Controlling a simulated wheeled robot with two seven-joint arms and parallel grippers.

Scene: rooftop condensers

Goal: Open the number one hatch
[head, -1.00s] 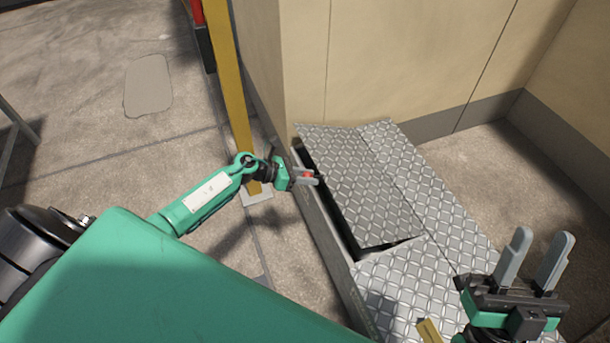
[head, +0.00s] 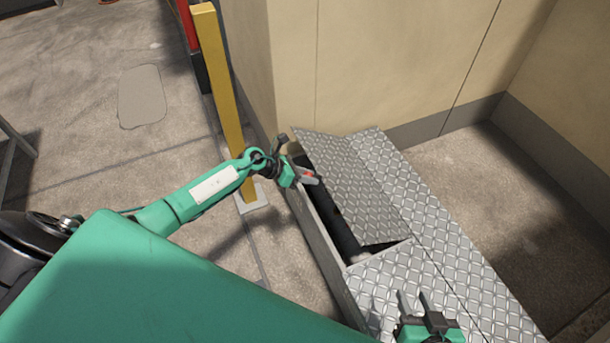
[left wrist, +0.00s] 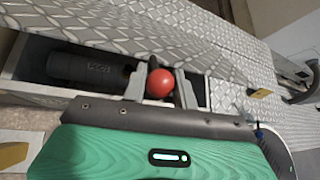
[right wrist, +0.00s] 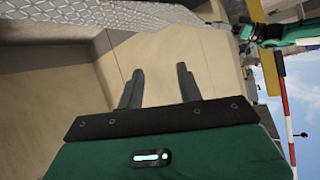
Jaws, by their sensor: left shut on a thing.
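The hatch (head: 358,195) is a diamond-plate lid in a metal walkway box, tilted up along its left edge with a dark gap below it. No number shows on it. My left gripper (head: 310,178) is at that raised left edge, shut on a red ball knob (left wrist: 160,83). In the left wrist view the knob sits between the two fingers, and a dark cylinder (left wrist: 85,68) shows inside the opening. My right gripper (head: 412,300) is open and empty above the near plate; in the right wrist view its fingers (right wrist: 160,88) are apart with nothing between them.
A yellow post (head: 225,95) stands just left of the box, close to my left arm. A beige wall (head: 370,70) rises behind the box. A fixed diamond-plate strip (head: 425,225) runs along the right side. Concrete floor (head: 110,190) is open at left.

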